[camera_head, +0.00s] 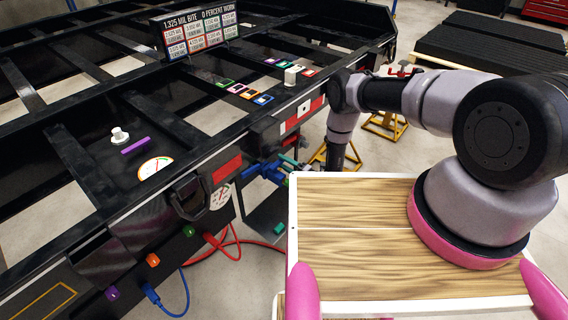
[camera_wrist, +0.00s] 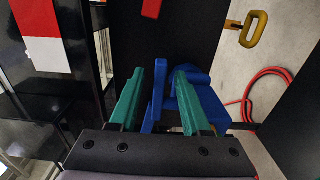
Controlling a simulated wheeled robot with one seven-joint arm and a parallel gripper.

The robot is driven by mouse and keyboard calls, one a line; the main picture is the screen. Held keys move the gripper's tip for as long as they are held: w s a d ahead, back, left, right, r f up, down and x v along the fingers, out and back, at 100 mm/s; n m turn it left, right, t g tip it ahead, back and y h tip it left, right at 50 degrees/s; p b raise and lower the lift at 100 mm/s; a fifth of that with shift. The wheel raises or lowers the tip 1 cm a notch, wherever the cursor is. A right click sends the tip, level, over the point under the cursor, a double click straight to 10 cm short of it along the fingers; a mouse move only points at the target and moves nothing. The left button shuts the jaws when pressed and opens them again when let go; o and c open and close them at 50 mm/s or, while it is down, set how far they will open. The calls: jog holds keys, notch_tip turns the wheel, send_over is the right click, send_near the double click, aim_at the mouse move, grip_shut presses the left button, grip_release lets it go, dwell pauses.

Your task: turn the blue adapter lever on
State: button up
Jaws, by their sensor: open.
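The blue adapter (camera_head: 262,171) sits at the side of the black trailer frame. In the wrist view, the blue adapter (camera_wrist: 208,101) shows close up, with an upright blue part (camera_wrist: 155,98) between my fingers. My gripper (camera_wrist: 159,72) has green fingers and is open, one finger on each side of that part. The right finger covers some of the blue body; I cannot tell whether either finger touches it. In the head view, my gripper (camera_head: 289,163) is just right of the adapter, partly hidden by my arm and the frame.
The black trailer frame (camera_head: 75,155) fills the left. A red hose (camera_head: 232,243) and a blue hose (camera_head: 172,312) hang by its lower panel. A yellow handle (camera_wrist: 253,28) is at the upper right of the wrist view. Yellow stands (camera_head: 388,125) stand behind my arm.

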grip_shut()
